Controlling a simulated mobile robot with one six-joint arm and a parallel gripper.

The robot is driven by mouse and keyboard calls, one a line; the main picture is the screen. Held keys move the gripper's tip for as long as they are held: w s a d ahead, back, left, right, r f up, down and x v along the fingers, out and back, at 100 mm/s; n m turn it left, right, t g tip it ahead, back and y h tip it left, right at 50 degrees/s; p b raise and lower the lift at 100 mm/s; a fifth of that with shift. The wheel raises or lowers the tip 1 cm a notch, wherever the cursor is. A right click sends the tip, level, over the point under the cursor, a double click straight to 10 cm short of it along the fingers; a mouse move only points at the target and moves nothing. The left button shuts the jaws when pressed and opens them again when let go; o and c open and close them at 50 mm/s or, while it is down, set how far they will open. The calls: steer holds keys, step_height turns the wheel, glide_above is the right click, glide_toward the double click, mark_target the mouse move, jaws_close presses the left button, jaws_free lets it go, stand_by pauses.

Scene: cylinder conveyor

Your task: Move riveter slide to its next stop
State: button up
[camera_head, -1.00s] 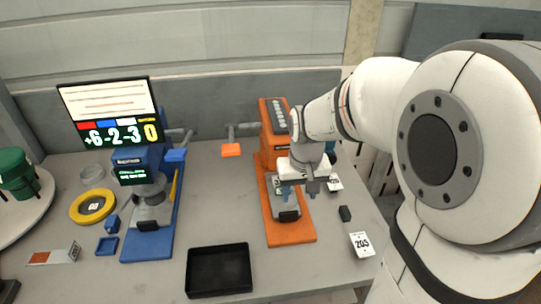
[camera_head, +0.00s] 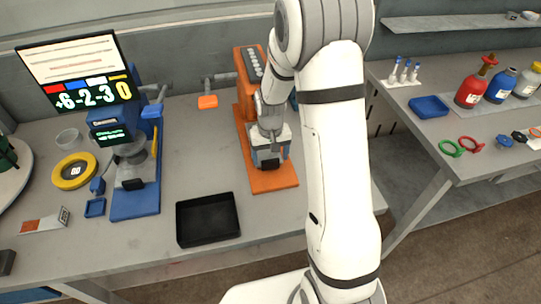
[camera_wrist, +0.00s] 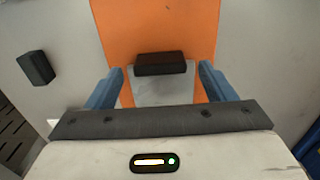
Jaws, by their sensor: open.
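The orange riveter (camera_head: 245,70) stands at the right end of the workbench, its base (camera_head: 273,183) stretching towards me. Its slide is a grey plate (camera_wrist: 163,92) with a black block (camera_wrist: 160,64) at its end, over the orange base. The black block also shows in the head view (camera_head: 270,163). My gripper (camera_wrist: 160,80) is open above the slide, with one blue finger on each side of the grey plate. I see a gap beside the black block. My arm and gripper hide most of the slide in the head view.
A blue machine (camera_head: 136,190) with a display screen (camera_head: 75,70) stands to the left. A black tray (camera_head: 207,238) lies between the machines. A small dark block (camera_wrist: 36,67) lies beside the orange base. Another table with bottles (camera_head: 472,92) stands at the right.

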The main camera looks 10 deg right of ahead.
steer(key=shift+f, duration=0.55)
steer(key=c, duration=1.4)
steer(key=shift+s, duration=0.1)
